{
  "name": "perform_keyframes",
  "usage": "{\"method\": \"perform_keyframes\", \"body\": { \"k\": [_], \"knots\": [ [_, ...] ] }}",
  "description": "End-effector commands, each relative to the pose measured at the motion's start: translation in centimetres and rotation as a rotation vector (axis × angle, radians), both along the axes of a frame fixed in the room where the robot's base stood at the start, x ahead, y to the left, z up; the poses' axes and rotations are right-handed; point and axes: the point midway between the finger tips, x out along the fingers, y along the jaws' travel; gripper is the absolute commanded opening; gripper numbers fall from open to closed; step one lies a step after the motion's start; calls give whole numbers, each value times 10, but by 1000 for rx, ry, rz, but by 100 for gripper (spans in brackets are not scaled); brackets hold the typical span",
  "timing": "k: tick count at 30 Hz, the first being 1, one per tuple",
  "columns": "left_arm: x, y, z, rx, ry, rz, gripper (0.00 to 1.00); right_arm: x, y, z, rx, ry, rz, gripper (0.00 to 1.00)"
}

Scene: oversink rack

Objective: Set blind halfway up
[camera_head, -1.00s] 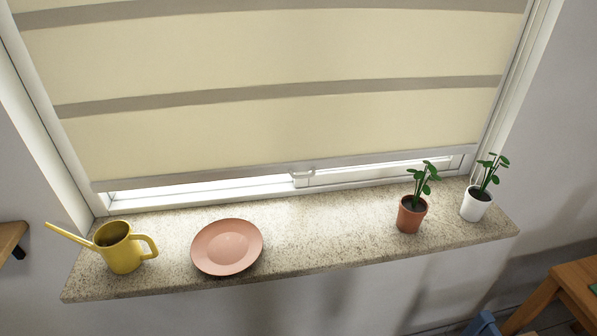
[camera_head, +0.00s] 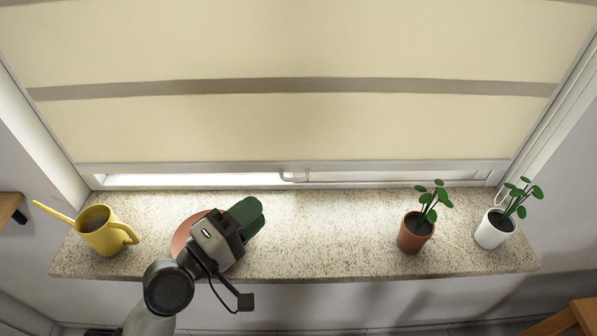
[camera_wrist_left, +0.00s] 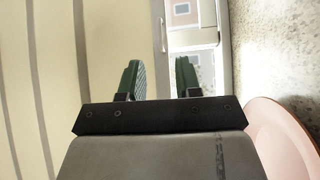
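The cream blind (camera_head: 290,125) with grey stripes hangs almost to the sill, with a narrow gap of bright window under its pale bottom bar (camera_head: 200,167). A small handle (camera_head: 294,176) sits at the middle of that bar; it also shows in the left wrist view (camera_wrist_left: 161,34). My left gripper (camera_head: 248,217) is over the sill above the pink plate, below and left of the handle and apart from it. In the left wrist view its two green fingers (camera_wrist_left: 159,78) are spread with nothing between them. My right gripper is not in view.
The stone sill (camera_head: 320,240) holds a yellow watering can (camera_head: 104,232) at left, a pink plate (camera_head: 181,238) partly hidden under my left gripper, and a terracotta plant pot (camera_head: 414,235) and a white plant pot (camera_head: 492,231) at right. The middle of the sill is clear.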

Motion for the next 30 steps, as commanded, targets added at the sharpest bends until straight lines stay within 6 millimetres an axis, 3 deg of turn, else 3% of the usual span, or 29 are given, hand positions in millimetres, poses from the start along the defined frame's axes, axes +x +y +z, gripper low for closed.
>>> {"method": "perform_keyframes", "body": {
  "k": [3, 7, 10, 18, 26, 30],
  "knots": [
    [17, -17, 7, -3, -1, 0, 34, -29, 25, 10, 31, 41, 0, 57],
    [34, -35, 9, -1, -2, -1, 34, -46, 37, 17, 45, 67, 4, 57],
    [46, -47, 10, 1, -2, -2, 34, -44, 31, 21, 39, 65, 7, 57],
    [62, -63, 8, 5, -2, -1, 34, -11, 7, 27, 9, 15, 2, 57],
    [63, -64, 8, 6, -3, -1, 34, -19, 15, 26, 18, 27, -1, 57],
    [63, -64, 8, 6, -3, -1, 15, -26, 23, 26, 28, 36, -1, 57]
  ]
}}
